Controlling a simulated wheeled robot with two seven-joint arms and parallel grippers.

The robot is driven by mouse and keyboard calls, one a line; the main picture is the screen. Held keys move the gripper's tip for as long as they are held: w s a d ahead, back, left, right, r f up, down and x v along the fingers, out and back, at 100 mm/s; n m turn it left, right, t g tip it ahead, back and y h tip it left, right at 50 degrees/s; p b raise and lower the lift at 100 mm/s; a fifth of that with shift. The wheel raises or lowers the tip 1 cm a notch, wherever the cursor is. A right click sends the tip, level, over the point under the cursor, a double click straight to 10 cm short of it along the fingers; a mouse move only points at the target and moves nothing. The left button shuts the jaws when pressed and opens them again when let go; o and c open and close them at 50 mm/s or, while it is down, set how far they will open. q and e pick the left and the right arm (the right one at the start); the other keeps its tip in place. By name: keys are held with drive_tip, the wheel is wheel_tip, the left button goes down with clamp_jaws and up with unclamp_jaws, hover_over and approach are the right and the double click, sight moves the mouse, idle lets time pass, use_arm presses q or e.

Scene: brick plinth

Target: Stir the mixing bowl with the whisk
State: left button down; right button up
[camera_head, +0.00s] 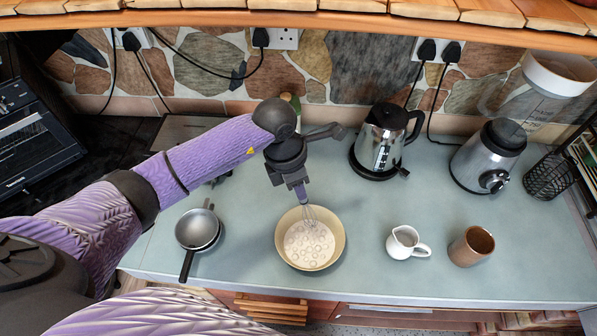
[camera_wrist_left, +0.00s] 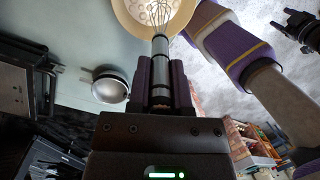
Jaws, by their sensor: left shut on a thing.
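The mixing bowl (camera_head: 340,245) is cream-coloured and stands on the counter, holding a pale mixture with round blobs on top. My left gripper (camera_head: 300,192) is above the bowl's back rim and shut on the whisk (camera_head: 309,214). The whisk's wires point down into the bowl, at its back part; their tips are hard to make out against the mixture. In the left wrist view, the whisk's grey handle (camera_wrist_left: 160,62) sits between the purple-sided fingers, and part of the bowl (camera_wrist_left: 128,22) shows beyond. A dark shape at that view's upper right looks like my right gripper (camera_wrist_left: 302,28); its jaws are unclear.
A dark-handled pan (camera_head: 196,230) lies left of the bowl. A white jug (camera_head: 404,243) and a brown cup (camera_head: 471,246) stand to the right. A kettle (camera_head: 382,140) and a blender (camera_head: 488,158) stand behind. A wooden shelf (camera_head: 300,20) overhangs the back.

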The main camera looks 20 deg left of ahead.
use_arm(q)
drive_tip(key=shift+w+r, duration=0.1)
drive_tip(key=shift+w, duration=0.2)
drive_tip(key=shift+s+a+f+b, duration=0.2)
drive_tip(key=shift+s+f+b, duration=0.35)
drive_tip(key=shift+f, duration=0.05)
wheel_tip(320, 180, down, 12)
drive_tip(key=b, duration=1)
drive_tip(key=shift+w+d+r, duration=0.15)
drive_tip(key=shift+r, duration=0.05)
use_arm(e)
wheel_tip(320, 180, down, 11)
drive_tip(key=shift+s, duration=0.25)
drive_tip(key=shift+r, duration=0.15)
